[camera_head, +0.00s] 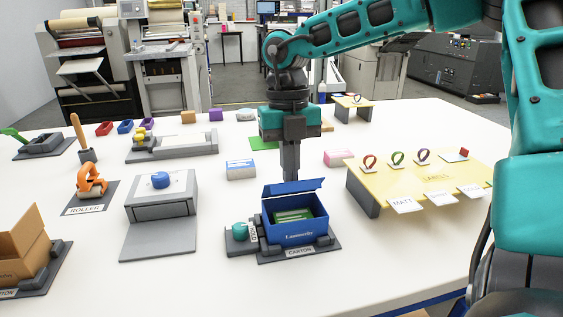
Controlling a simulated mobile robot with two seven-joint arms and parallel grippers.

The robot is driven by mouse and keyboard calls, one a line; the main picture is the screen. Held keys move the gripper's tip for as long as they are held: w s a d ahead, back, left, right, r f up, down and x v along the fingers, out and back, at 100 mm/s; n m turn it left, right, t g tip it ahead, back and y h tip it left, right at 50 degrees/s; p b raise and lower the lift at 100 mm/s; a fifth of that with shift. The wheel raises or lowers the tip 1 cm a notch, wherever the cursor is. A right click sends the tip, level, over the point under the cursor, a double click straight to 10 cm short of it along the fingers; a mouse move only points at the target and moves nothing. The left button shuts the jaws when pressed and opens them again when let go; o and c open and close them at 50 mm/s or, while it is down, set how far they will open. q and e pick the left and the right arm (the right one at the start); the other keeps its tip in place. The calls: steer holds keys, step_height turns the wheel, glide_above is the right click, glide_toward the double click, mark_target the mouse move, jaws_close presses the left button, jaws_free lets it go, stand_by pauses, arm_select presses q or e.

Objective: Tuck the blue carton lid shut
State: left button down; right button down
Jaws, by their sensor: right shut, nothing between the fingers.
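The blue carton (296,230) stands upright in a dark grey holder (298,255) labelled CARTON, front of centre. Its lid (290,187) is open, raised along the back edge. A green and white item (293,215) lies inside. A teal knob (240,230) and a HOLD label are at the holder's left. My right gripper (290,177) points down just behind the lid, shut and empty. The lid hides the lowest part of its fingertips, and I cannot tell whether they touch it. My left gripper is not in view.
A grey box station with a blue button (160,180) stands left of the carton. A yellow raised board (420,180) with loops and labels is at the right. A brown open carton (22,248) is at the left edge. White table (350,285) in front is clear.

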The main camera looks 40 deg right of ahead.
mark_target(294, 183)
stand_by(0.4)
steer(key=shift+s+a+f+b, duration=0.3)
steer(key=shift+s+f+b, duration=0.05)
steer(key=shift+s+b, duration=0.25)
steer(key=shift+s+a+f+b, duration=0.25)
steer(key=shift+s+f+b, duration=0.15)
steer(key=shift+f+b, duration=0.15)
stand_by(0.6)
steer(key=shift+s+a+f+b, duration=0.2)
steer(key=shift+s+f+b, duration=0.1)
steer(key=shift+f+b, duration=0.35)
steer(key=shift+r, duration=0.15)
